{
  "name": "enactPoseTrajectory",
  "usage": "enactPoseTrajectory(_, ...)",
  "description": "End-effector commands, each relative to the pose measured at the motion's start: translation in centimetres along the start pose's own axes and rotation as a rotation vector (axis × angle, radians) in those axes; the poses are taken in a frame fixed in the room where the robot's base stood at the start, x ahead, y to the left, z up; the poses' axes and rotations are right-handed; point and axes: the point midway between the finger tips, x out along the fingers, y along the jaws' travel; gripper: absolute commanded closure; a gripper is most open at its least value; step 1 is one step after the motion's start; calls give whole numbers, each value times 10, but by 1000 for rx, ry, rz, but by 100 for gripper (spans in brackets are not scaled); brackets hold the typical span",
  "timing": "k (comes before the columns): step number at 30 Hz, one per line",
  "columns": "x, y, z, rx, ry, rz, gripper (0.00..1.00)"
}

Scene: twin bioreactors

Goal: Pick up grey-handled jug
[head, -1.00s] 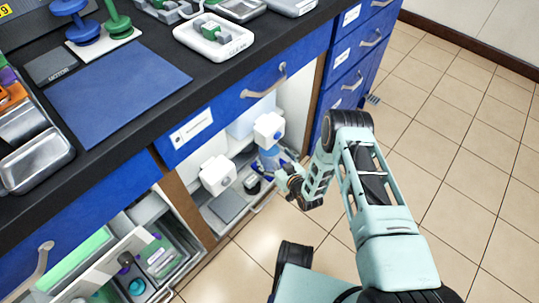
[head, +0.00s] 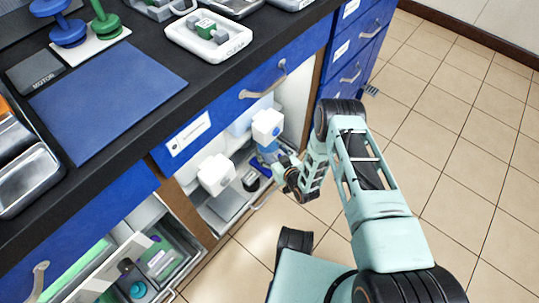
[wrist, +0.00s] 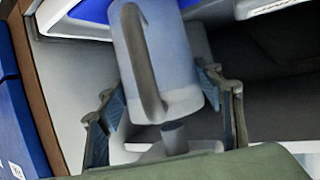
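The grey-handled jug (wrist: 182,62), a pale blue-grey vessel with a long grey handle, fills the middle of the wrist view, tilted in that picture. In the head view, the blue jug (head: 268,151) is small, inside the open cupboard below a white block with a blue spot. My gripper (wrist: 162,98) is open, with one finger on each side of the jug's lower part. The right pad looks very close to the jug; I cannot tell whether it touches. In the head view my gripper (head: 277,168) reaches the cupboard front, partly hiding the jug.
A second white block (head: 216,175) stands to the left in the cupboard. A blue drawer front (head: 240,103) and the black countertop (head: 120,120) lie above. Tiled floor to the right is clear.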

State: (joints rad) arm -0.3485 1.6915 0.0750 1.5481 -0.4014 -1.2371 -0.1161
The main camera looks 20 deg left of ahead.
Motion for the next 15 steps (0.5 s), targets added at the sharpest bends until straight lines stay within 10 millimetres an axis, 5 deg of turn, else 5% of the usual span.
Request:
enactPoseTrajectory(10, 0, 0, 0, 0, 1, 0, 84)
enactPoseTrajectory(15, 1, 0, -3, -1, 5, 1, 85)
